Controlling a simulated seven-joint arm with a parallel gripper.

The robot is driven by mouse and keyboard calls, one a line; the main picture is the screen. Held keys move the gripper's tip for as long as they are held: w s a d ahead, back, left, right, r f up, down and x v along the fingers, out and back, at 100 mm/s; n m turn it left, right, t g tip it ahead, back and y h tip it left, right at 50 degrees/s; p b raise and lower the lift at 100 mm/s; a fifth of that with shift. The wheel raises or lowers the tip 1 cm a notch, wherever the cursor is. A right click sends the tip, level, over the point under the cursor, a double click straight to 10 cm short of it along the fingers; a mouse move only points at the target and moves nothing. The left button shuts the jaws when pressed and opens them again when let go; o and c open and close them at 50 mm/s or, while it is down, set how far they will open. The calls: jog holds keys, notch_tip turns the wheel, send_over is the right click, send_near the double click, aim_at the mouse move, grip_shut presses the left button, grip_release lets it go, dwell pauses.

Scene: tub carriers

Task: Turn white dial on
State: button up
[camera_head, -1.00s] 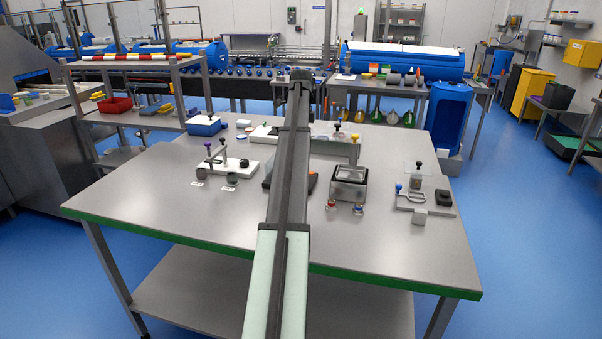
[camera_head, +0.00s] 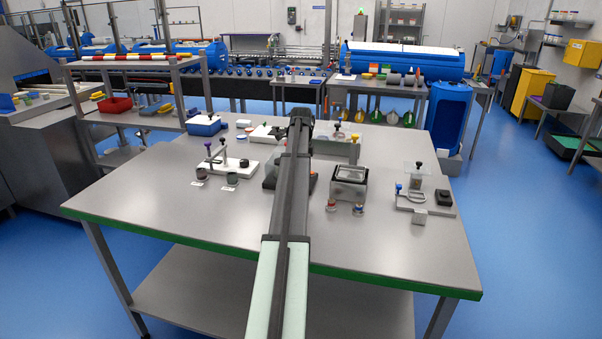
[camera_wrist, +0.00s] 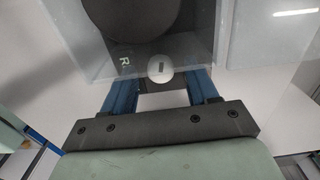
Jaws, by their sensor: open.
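The white dial (camera_wrist: 160,68) shows in the wrist view as a small round knob with a short dark mark on it. It sits on a dark panel (camera_wrist: 182,50), and a white letter "R" is printed to its left. My gripper (camera_wrist: 160,84) is open, with one blue finger on each side of the dial's near edge. I cannot tell whether either finger touches the dial. In the head view the dial is hidden behind my arm, and the gripper's fingers cannot be made out there.
A large dark disc (camera_wrist: 130,14) lies beyond the dial, with clear panes around it. On the table (camera_head: 160,215), a white-based stand (camera_head: 237,165) is left of my arm and a metal box (camera_head: 348,188) right of it. The table's front is clear.

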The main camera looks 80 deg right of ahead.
jog(key=shift+f, duration=0.65)
